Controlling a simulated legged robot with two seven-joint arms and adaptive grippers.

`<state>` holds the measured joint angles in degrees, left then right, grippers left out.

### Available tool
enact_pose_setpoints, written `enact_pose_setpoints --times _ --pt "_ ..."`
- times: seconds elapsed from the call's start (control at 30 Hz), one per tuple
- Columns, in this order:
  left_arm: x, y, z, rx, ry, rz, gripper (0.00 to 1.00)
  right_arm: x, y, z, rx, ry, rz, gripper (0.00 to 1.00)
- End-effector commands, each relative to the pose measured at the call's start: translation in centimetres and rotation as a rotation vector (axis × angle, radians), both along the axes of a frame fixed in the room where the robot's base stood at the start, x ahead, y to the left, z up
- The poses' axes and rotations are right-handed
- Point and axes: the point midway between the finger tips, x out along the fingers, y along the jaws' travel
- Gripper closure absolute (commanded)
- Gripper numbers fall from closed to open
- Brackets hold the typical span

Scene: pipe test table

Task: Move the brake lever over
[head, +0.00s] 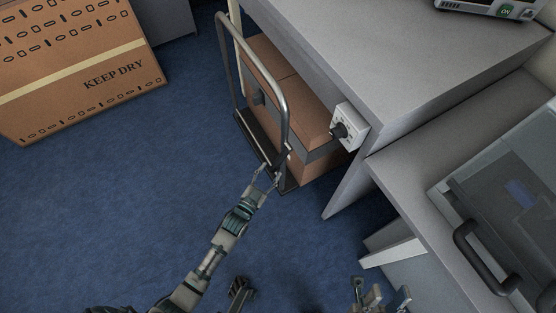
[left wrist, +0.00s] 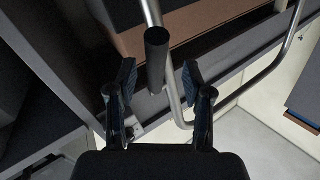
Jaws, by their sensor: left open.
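The brake lever shows in the left wrist view as a dark round bar (left wrist: 157,58) between my open left fingers (left wrist: 157,80). A gap shows on each side of it. In the head view my left gripper (head: 268,175) is at the lower near corner of the cart, beside the upright of its metal handle (head: 285,105). The dark lever (head: 284,157) there is small and partly hidden by the gripper. My right gripper (head: 380,296) is at the bottom edge of the head view, cut off by the frame; its jaw state is unclear.
The cart carries brown boxes (head: 310,108) beside a grey table (head: 350,45). A white panel with a black knob (head: 347,127) is on the table's side. A large KEEP DRY carton (head: 80,65) stands at upper left. Blue floor is clear at left.

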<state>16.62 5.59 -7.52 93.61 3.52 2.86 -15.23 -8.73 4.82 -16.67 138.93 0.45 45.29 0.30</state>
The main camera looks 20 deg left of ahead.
Motion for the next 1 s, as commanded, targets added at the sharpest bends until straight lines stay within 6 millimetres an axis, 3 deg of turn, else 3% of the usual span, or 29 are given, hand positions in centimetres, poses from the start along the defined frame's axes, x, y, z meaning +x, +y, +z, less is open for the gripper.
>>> enact_pose_setpoints --times 0.1,0.3,0.63,0.83,1.0 --pt "2.1 -0.4 -0.5 -0.003 0.004 -0.001 0.49 0.7 0.0 -0.8 -0.002 0.001 -0.001 0.60" --pt "4.1 -0.3 -0.3 -0.008 0.002 -0.001 0.49 1.3 0.6 -0.8 -0.010 -0.003 -0.001 0.60" --pt "4.4 -0.4 0.0 -0.006 0.000 0.000 0.49 1.7 0.6 -0.9 -0.009 -0.001 0.000 0.60" --pt "4.4 -0.6 0.0 -0.004 0.000 0.000 0.99 1.7 0.6 -0.9 -0.009 0.001 0.000 0.60" --pt "4.4 -0.6 0.0 -0.006 -0.002 -0.002 1.00 1.6 0.5 -0.9 -0.009 0.000 -0.001 0.60"
